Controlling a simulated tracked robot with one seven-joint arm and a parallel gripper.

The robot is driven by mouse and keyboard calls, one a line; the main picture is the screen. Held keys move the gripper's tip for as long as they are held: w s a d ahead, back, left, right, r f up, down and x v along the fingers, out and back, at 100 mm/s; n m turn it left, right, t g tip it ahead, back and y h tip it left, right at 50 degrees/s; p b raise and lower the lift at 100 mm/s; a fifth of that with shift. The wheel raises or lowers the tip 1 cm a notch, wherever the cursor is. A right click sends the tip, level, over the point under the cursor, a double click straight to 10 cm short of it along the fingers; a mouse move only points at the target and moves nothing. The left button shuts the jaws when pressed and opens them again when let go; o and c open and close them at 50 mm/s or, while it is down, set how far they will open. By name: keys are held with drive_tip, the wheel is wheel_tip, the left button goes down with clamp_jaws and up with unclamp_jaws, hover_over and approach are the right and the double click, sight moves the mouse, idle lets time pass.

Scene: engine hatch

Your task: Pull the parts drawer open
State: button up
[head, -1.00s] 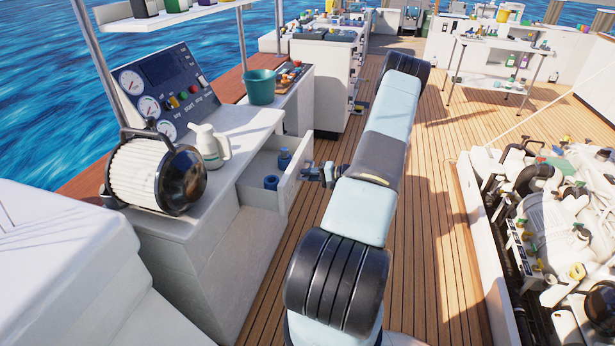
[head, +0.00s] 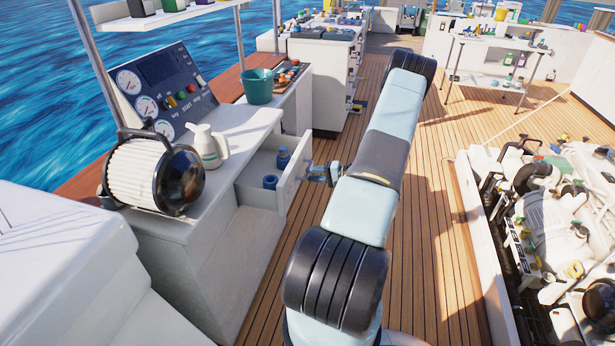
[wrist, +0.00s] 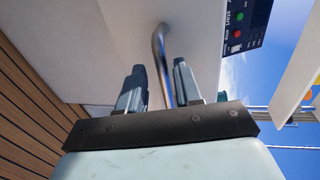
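The parts drawer (head: 295,180) in the white console stands partly open in the head view, with blue items (head: 283,158) inside. My gripper (head: 312,175) is at the outer face of the drawer front, small and partly hidden by my arm. In the wrist view, the metal drawer handle (wrist: 160,50) runs between the two fingers of my gripper (wrist: 160,84). The fingers are apart, with a visible gap on either side of the handle. The white drawer front (wrist: 110,50) fills the view ahead of them.
A white jug (head: 207,147) and a black-and-white drum-shaped unit (head: 150,175) stand on the console top. A teal bucket (head: 258,86) stands behind. The open engine hatch (head: 550,230) lies at the right. Wooden deck (head: 430,200) is clear between.

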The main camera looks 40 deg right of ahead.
drive_tip(key=v, duration=1.1)
drive_tip(key=shift+f, duration=0.1)
